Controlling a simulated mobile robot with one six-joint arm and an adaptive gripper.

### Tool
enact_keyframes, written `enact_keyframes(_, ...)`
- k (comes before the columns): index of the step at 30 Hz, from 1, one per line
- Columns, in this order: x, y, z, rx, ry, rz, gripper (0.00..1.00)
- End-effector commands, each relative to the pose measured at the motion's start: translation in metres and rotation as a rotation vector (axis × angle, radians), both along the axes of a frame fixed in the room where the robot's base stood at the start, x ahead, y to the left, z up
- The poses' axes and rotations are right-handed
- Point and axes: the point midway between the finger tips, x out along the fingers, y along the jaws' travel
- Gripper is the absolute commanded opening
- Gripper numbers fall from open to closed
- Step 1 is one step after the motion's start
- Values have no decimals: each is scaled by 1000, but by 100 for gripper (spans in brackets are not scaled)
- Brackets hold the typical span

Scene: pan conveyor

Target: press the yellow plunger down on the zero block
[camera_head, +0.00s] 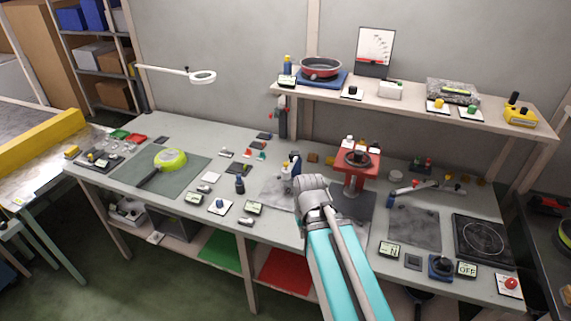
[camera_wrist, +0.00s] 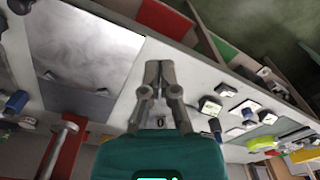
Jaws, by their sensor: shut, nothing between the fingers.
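My gripper (camera_head: 311,182) is over the middle of the bench, fingers together and empty. In the wrist view its closed fingertips (camera_wrist: 158,66) show over the pale bench top. A small pale block marked 0 (camera_wrist: 159,122) shows between the finger links in the wrist view; it looks like the zero block. Most of it is hidden by my gripper. I cannot make out the yellow plunger there, nor whether my gripper touches it. In the head view my gripper and arm cover that spot.
A red press stand (camera_head: 357,167) stands close right of my gripper. A blue and white device (camera_head: 290,165) is just left. A loaded shelf (camera_head: 405,97) runs above the bench's back. Small displays (camera_head: 254,208) line the front.

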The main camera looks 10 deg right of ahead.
Motion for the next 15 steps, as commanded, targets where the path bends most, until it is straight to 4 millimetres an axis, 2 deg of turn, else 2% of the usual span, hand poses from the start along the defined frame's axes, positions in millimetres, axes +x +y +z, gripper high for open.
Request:
enact_keyframes(5, 33, 3, 10, 49, -48, -3, 0)
enact_keyframes(8, 59, 6, 18, 92, -92, -7, 0)
enact_keyframes(15, 137, 11, 44, 218, -229, -31, 0)
